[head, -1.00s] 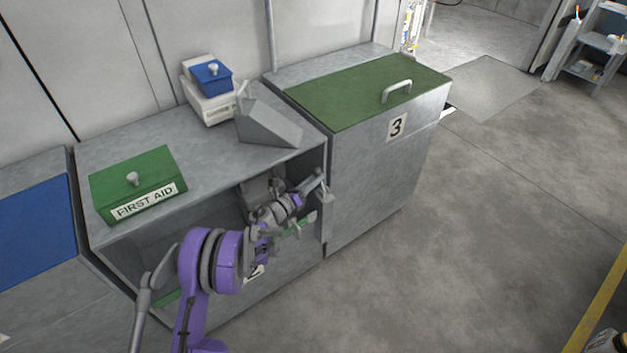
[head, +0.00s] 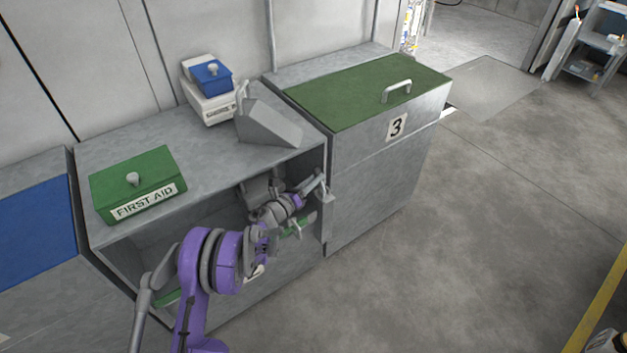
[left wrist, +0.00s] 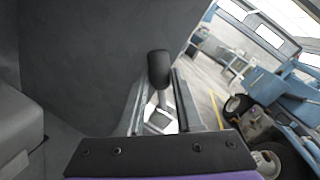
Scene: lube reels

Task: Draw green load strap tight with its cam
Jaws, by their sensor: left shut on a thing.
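The green load strap shows as a short piece (head: 299,226) just right of and below my left wrist, and as another piece (head: 166,298) low on the left of the open bay. My arm hides the stretch between. My left gripper (head: 314,188) is at the right end of the bay opening. In the left wrist view my left gripper (left wrist: 160,90) is shut on a lever with a black knob (left wrist: 159,67), which looks like the cam handle. The grey shaft (left wrist: 162,98) runs between the fingers. The cam body is not clear. My right gripper is not in view.
The bay's cabinet top (head: 165,145) carries a green first aid box (head: 135,186), a grey wedge-shaped block (head: 268,125) and a white device with a blue box (head: 211,76). A green-lidded bin marked 3 (head: 360,95) adjoins on the right. The floor (head: 480,240) in front is clear.

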